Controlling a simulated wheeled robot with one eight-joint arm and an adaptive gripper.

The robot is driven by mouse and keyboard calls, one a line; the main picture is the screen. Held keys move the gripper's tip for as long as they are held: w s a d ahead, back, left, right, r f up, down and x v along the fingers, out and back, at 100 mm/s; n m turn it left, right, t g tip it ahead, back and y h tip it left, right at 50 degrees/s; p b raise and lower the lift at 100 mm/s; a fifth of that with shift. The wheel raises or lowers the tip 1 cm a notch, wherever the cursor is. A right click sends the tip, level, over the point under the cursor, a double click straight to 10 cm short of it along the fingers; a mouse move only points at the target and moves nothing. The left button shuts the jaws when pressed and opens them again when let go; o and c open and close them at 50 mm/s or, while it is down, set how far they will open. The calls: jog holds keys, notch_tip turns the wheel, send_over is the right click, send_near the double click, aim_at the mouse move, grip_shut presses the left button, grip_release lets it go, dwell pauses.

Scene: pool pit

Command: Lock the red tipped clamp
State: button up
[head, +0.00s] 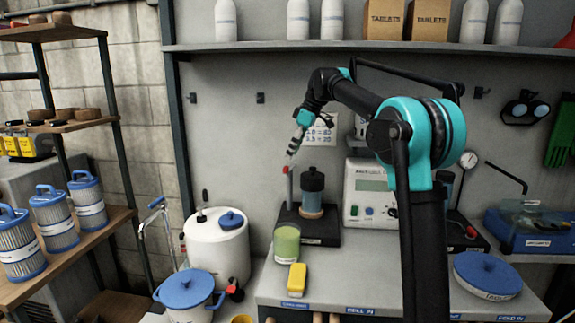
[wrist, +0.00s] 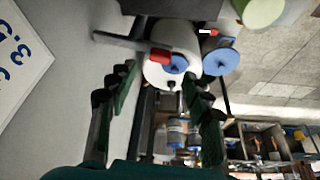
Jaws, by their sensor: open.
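The red tip (head: 285,170) of a clamp shows just below my gripper in the head view, at the top of a grey upright beside a dark-topped cylinder (head: 312,197). In the wrist view the red tip (wrist: 160,56) ends a grey bar (wrist: 120,43) that comes in from the left. My gripper (head: 292,151) points down and is open. In the wrist view its two dark fingers (wrist: 158,85) stand apart with nothing gripped, and the red tip appears in line with the gap, beyond or at the fingertips. Contact cannot be told. The clamp's lower part is unclear.
A green-filled beaker (head: 287,243) and a yellow block (head: 297,278) stand on the bench near the upright. A white drum with a blue lid (head: 217,248) is left. A white meter (head: 368,190) is right. A shelf (head: 360,47) with bottles runs above.

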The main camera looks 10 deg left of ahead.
aim_at(286, 167)
jog(key=x, duration=0.6)
grip_shut()
dwell(0.3)
